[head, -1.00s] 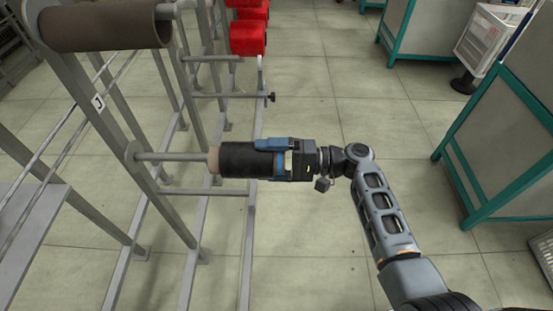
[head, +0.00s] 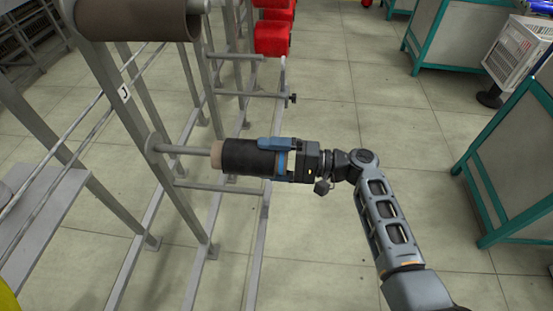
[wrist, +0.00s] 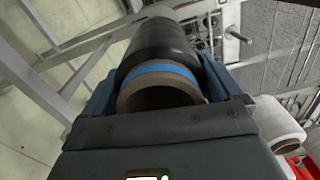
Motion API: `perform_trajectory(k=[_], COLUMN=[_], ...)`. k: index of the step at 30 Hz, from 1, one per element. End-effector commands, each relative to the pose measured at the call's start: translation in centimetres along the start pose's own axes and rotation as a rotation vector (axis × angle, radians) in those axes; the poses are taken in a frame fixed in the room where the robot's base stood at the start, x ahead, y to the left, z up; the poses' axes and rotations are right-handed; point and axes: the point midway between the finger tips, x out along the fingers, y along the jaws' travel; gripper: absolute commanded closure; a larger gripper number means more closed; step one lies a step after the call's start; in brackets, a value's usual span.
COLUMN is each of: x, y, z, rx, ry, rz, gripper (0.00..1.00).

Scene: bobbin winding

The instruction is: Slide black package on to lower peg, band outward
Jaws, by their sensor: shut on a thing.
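The black package (head: 248,157) is a black-wound bobbin on a pale tube, lying level in the head view. My gripper (head: 278,158) is shut on its right end, with blue fingers along its sides. In the wrist view the package (wrist: 158,45) shows a blue band (wrist: 162,72) at the end near my gripper. The lower peg (head: 180,150) is a grey rod sticking out to the right from the rack post. Its visible part ends at the package's pale left tube end, in line with it; whether its tip is inside the tube is hidden.
A brown package (head: 138,20) sits above on the rack. The grey rack (head: 130,115) stands at left, with rails below the peg. Red packages (head: 273,35) are further back. Teal-edged cabinets (head: 515,150) stand at right, with free floor (head: 330,240) between.

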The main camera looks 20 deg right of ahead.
Motion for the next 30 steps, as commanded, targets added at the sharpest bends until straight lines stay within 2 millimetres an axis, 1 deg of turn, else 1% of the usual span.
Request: perform_trajectory(k=[18, 23, 30], x=[4.0, 4.5, 4.5], y=[0.0, 0.0, -0.1], z=[0.0, 0.0, 0.0], rx=[0.000, 0.000, 0.000], ry=[-0.002, 0.000, 0.000], rz=[-0.001, -0.001, -0.001], gripper=[0.46, 0.46, 0.46])
